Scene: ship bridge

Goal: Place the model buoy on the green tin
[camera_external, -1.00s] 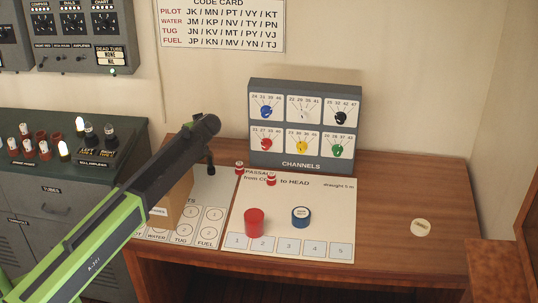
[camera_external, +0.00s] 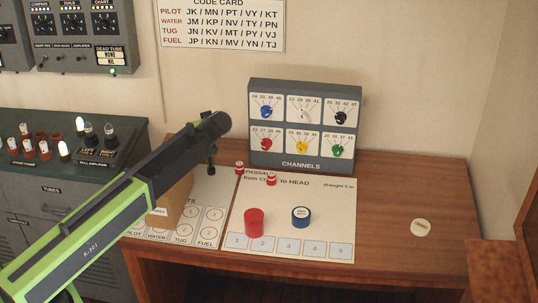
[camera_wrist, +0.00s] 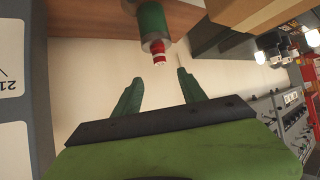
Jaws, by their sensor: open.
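In the wrist view, which looks upside down, a green tin (camera_wrist: 152,18) with a pale grey end stands against the wooden desk top. A small red and white piece, which looks like the model buoy (camera_wrist: 158,53), sits at the tin's grey end and appears to rest on it. My gripper (camera_wrist: 158,82) is open and empty, its two green fingers apart from the buoy with a visible gap. In the external view my gripper (camera_external: 211,160) is over the back left of the desk, and my arm seems to hide the tin.
Two small red and white pieces (camera_external: 240,168) (camera_external: 271,180) stand near the channels panel (camera_external: 303,125). A red cup (camera_external: 254,222) and a blue tin (camera_external: 301,217) stand on the chart sheet. A cardboard box (camera_external: 172,205) is left. The desk's right side is mostly clear, with a pale disc (camera_external: 421,228).

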